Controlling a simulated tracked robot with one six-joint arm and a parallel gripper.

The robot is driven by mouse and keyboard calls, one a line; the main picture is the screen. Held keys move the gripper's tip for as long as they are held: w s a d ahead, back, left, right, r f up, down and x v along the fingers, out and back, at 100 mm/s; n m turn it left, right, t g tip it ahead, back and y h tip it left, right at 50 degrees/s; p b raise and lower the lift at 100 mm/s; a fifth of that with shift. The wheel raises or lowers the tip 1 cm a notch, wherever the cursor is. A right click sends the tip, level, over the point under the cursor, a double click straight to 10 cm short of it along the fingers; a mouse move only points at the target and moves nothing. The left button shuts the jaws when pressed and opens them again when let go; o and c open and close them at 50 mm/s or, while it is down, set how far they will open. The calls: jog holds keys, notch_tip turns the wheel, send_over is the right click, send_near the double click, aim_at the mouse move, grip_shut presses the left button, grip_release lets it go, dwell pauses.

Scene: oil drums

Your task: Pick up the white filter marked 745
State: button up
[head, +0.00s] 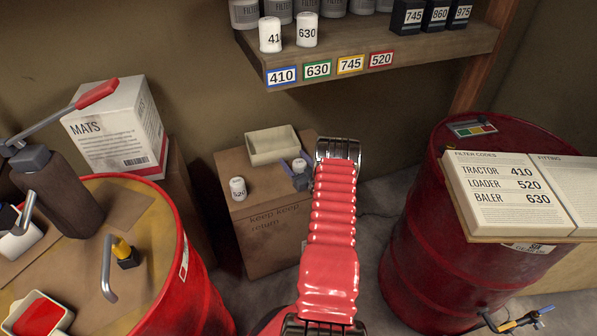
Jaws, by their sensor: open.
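I see no white filter marked 745 in the head view. A black box marked 745 (413,17) stands on the shelf, and a yellow-framed 745 label (351,64) is on the shelf's front edge. White filters stand at the shelf's left front: one reads 41 with the rest turned away (270,36), the other reads 630 (307,31). A white filter that seems to read 520 (238,189) stands on the cardboard box. My red ribbed arm rises up the middle.
The cardboard box (268,230) also holds an empty cream tray (272,145). Red drums stand left (190,290) and right (420,265); the right one carries an open code book (510,195). The wooden shelf (440,45) overhangs the back.

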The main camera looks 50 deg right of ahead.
jog(key=c, duration=1.3)
jog(key=shift+r, duration=0.1)
notch_tip(320, 180, up, 10)
dwell(0.3)
dwell(0.4)
